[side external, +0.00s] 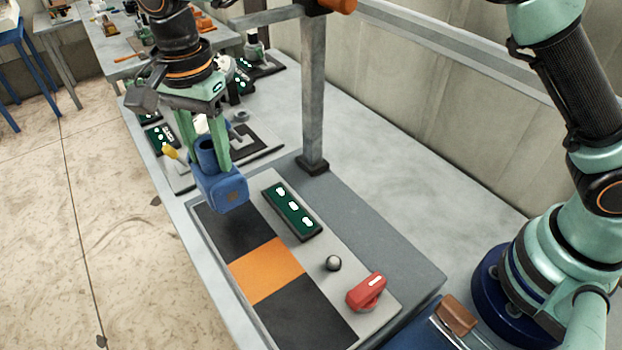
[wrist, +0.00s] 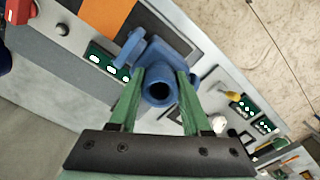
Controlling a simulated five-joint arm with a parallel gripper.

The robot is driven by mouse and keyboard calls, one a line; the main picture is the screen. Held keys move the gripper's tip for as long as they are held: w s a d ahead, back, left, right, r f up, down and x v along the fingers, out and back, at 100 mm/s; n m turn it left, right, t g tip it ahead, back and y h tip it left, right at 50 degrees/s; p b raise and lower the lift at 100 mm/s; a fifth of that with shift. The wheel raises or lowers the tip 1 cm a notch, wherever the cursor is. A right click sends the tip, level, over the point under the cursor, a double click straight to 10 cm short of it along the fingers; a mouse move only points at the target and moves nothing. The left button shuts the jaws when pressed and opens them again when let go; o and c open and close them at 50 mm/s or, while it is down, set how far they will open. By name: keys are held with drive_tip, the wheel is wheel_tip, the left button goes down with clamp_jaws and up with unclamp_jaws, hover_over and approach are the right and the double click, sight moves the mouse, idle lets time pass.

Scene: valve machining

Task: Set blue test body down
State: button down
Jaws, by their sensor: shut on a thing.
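The blue test body (side external: 221,187) is a blue block with a round, open-topped neck. My gripper (side external: 207,165) has its green fingers shut around the neck. In the side external view the body hangs at the far end of the black and orange panel, and I cannot tell whether it touches the surface. In the wrist view the blue test body (wrist: 160,62) lies between the fingertips of my gripper (wrist: 161,85), its dark bore facing the camera. The panel has an orange square (side external: 266,270) between black squares, with the near black square (side external: 311,312) bare.
A green panel with white lights (side external: 291,211), a dark knob (side external: 333,263) and a red switch (side external: 367,291) line the fixture's right side. A grey post (side external: 314,95) stands behind. A yellow-tipped part (side external: 170,152) sits left of my fingers. The orange square is clear.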

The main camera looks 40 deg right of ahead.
sight(217, 179)
drive_tip(key=shift+f, duration=2.8)
drive_tip(key=shift+f, duration=0.15)
drive_tip(key=shift+c, duration=1.8)
unclamp_jaws()
wheel_tip(217, 179, up, 12)
drive_tip(key=shift+r, duration=0.15)
